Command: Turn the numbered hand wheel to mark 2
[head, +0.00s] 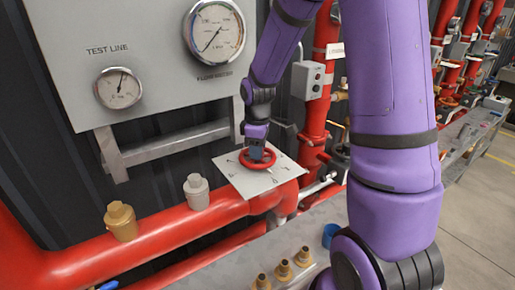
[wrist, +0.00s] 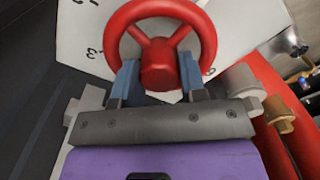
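The numbered hand wheel is a red ring with spokes and a central hub (wrist: 158,64). In the head view the red hand wheel (head: 258,158) sits on a pale square plate (head: 243,182) with black marks around it. In the wrist view a 3 shows on the plate (wrist: 92,30) left of the wheel; other marks are cut off or partly hidden. My gripper (wrist: 160,78) reaches the wheel, its two blue fingers apart on either side of the hub. I cannot tell whether they touch it. No pointer on the wheel is clear.
A grey panel with two gauges, the larger (head: 215,32) and the smaller (head: 118,88), stands behind the wheel. A red pipe (head: 150,232) with a brass fitting (head: 121,221) and a grey fitting (head: 196,191) runs left of it.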

